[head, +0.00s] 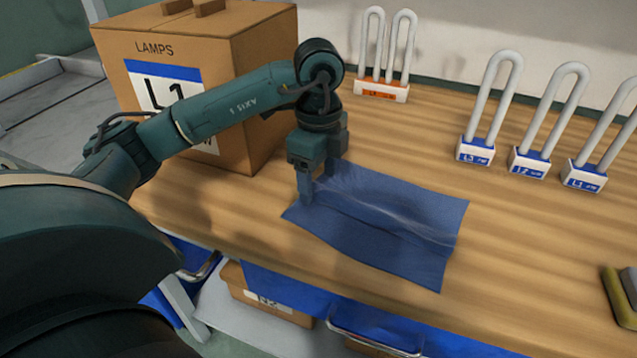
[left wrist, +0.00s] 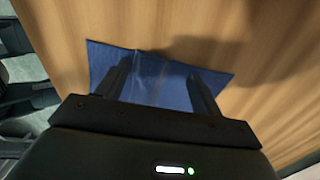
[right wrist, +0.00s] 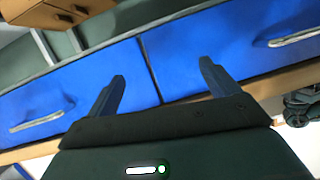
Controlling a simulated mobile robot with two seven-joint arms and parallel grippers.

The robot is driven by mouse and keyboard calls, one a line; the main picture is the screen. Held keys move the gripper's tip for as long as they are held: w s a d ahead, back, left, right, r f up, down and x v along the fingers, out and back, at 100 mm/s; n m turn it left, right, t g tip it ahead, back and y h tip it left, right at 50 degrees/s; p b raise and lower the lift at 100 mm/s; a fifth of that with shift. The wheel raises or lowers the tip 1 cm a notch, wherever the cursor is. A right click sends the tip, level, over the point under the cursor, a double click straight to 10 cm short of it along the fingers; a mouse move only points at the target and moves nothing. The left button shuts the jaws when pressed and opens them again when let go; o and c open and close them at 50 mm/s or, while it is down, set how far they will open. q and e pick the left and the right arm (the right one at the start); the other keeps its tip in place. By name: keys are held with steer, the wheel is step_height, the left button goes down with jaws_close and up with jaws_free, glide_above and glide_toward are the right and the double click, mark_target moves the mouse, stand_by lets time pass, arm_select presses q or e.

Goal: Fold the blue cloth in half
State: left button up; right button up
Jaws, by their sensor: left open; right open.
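The blue cloth (head: 400,222) lies spread on the wooden table, with creases and a raised ridge running across its middle. My left gripper (head: 316,190) points down over the cloth's left end, its fingers open. In the left wrist view the cloth (left wrist: 155,82) shows between and around the two open fingers (left wrist: 160,85). I cannot tell whether the fingertips touch it. My right gripper is outside the head view. In the right wrist view its fingers (right wrist: 163,90) are open and empty, in front of blue drawer fronts.
A cardboard box (head: 245,75) marked LAMPS stands behind my left arm. A lamp with an orange label (head: 381,92) stands at the back, and several blue-labelled lamps (head: 475,150) stand at the right. A yellow-and-dark object (head: 622,297) lies at the right edge.

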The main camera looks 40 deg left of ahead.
arm_select(q)
steer(key=c, duration=1.3)
jaws_close()
steer(key=shift+d+r+p, duration=0.25)
steer(key=shift+r+p, duration=0.3)
steer(key=shift+p, duration=0.05)
steer(key=shift+d+r+p, duration=0.25)
steer(key=shift+r+p, duration=0.3)
steer(key=shift+p, duration=0.05)
steer(key=d+r+p, duration=0.8)
steer(key=p, duration=0.1)
steer(key=d+f+b, duration=0.1)
steer(key=d, duration=0.2)
steer(key=w+d+f+b, duration=0.1)
steer(key=d+f, duration=0.1)
steer(key=d, duration=0.2)
steer(key=w+d+f+b, duration=0.1)
steer(key=d+f, duration=0.1)
steer(key=d, duration=0.2)
steer(key=shift+f, duration=0.25)
steer(key=shift+d+f, duration=0.35)
arm_select(e)
steer(key=shift+w+a+r+g, duration=0.25)
steer(key=shift+a+r+g, duration=0.05)
steer(key=shift+a+g, duration=0.2)
steer(key=shift+w+a+r+g, duration=0.25)
steer(key=shift+a+r+g, duration=0.1)
steer(key=shift+g, duration=0.15)
